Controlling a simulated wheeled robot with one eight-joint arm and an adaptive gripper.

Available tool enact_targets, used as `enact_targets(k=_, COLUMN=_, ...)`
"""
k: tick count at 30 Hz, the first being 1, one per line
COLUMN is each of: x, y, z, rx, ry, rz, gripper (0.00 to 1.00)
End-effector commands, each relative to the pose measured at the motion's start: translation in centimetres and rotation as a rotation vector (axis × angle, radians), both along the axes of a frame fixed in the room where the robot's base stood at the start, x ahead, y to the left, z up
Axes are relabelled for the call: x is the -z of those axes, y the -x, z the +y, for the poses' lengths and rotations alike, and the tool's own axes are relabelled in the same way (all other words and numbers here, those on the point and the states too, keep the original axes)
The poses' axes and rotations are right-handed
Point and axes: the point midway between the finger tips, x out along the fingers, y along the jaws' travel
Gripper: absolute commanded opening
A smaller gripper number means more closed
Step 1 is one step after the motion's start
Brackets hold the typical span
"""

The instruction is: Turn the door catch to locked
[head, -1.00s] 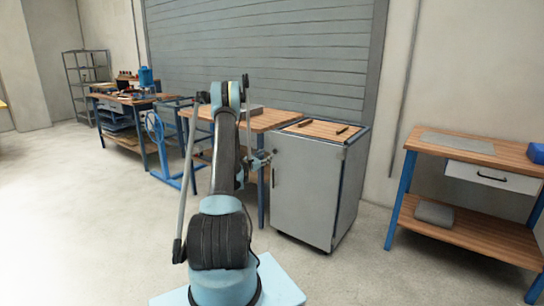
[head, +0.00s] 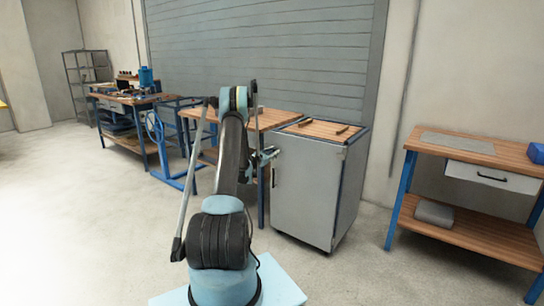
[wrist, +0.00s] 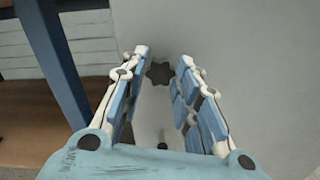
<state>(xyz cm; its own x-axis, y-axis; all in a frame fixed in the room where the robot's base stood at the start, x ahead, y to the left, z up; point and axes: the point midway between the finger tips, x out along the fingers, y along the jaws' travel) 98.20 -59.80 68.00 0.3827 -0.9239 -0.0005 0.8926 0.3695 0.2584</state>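The door catch appears as a dark, star-shaped knob (wrist: 159,73) on the grey cabinet door (wrist: 235,65) in the wrist view. My gripper (wrist: 163,57) is open, with one finger on each side of the knob in that view; I cannot tell whether either finger touches it. In the head view my gripper (head: 274,154) is at the upper left of the grey cabinet (head: 308,192), close to its door, and the knob is hidden there. A dark upright handle (head: 273,178) shows on the door below the gripper. The door looks shut.
Wooden pieces lie on the cabinet's wooden top (head: 312,129). A wood-topped bench (head: 262,118) stands close to its left. Another bench (head: 465,145) with a drawer stands to the right. The floor (head: 80,220) at left is clear.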

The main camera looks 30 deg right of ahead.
Motion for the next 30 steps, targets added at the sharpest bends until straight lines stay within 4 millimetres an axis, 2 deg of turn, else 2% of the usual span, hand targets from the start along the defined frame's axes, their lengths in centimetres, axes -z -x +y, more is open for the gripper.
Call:
enact_targets(k=1, x=0.0, y=-0.01, z=0.01, rx=0.0, ry=0.0, rz=0.0, gripper=0.09)
enact_targets(k=2, x=0.0, y=-0.01, z=0.01, rx=0.0, ry=0.0, rz=0.0, gripper=0.02)
enact_targets(k=3, x=0.0, y=-0.01, z=0.01, rx=0.0, ry=0.0, rz=0.0, gripper=0.01)
enact_targets(k=16, x=0.0, y=-0.03, z=0.03, rx=-0.001, ry=-0.027, rz=-0.067, gripper=0.01)
enact_targets(k=30, x=0.04, y=0.01, z=0.01, rx=-0.001, ry=-0.176, rz=-0.425, gripper=0.01)
